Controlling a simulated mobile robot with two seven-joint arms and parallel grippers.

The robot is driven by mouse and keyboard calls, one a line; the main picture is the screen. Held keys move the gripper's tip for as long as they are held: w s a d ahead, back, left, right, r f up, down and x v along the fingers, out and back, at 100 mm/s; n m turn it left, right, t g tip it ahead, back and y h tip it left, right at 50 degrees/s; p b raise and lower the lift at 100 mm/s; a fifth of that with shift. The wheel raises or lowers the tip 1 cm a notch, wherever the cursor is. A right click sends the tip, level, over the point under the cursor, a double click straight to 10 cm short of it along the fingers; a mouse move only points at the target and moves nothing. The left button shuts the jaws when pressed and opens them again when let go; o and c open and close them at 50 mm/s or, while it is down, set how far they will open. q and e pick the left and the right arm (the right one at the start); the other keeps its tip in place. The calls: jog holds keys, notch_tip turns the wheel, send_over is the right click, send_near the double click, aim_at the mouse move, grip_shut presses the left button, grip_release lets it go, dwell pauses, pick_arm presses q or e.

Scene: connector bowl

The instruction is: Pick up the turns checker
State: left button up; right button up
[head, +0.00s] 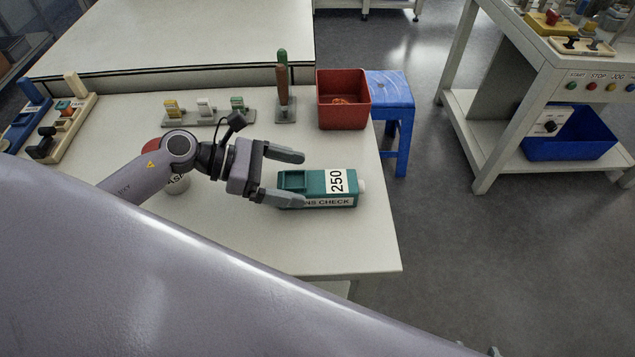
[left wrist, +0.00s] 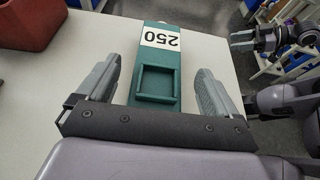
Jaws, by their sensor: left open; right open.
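The turns checker (head: 317,188) is a teal box with a white "250" label, a recess at its left end, a pale knob at its right end and partly covered front lettering. It lies on the white table. My left gripper (head: 302,179) is open, pointing right at its recessed end. In the left wrist view the turns checker (left wrist: 155,82) lies between the two spread fingers, with a gap on each side; no grip shows. My right gripper (left wrist: 243,41) shows open and empty at the upper right of the left wrist view, away from the checker.
A red bin (head: 343,112) stands at the table's back right, beside a blue stool (head: 393,115). Upright tools in a stand (head: 284,104) and a small fixture rack (head: 208,117) stand behind my gripper. The front right tabletop is clear.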

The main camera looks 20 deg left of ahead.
aim_at(318, 188)
pick_arm(q)
jog(key=shift+x, duration=1.2)
jog(key=c, duration=1.2)
jog(key=shift+r, duration=0.1)
